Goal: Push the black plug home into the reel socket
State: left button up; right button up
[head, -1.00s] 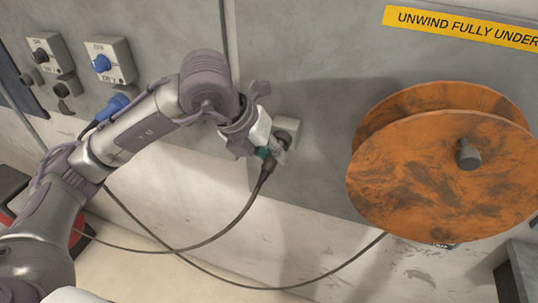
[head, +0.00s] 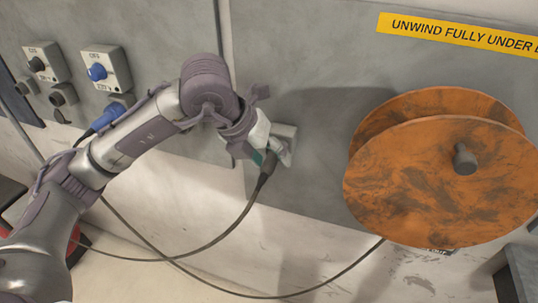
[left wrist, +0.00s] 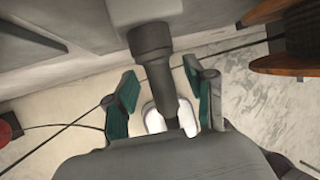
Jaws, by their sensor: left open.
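The black plug (left wrist: 151,48) sits at the reel socket (left wrist: 145,10), a pale grey box on the wall, in the left wrist view. Its front end meets the box; the depth inside cannot be told. In the head view the plug's rear (head: 266,168) shows below my left gripper (head: 273,158), with its cable hanging down. The socket box (head: 287,131) is partly hidden behind the gripper. My left gripper (left wrist: 161,98) is open, with its green pads on either side of the plug and a visible gap to each. My right gripper is not in view.
A rusty orange reel (head: 430,185) stands out from the wall to the right. A blue plug (head: 107,115) sits below a switch box (head: 105,68) at the left. The black cable (head: 225,232) loops low across the front. The grey panel between socket and reel is clear.

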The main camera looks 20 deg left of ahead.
pick_arm(q)
jog(key=v, duration=1.2)
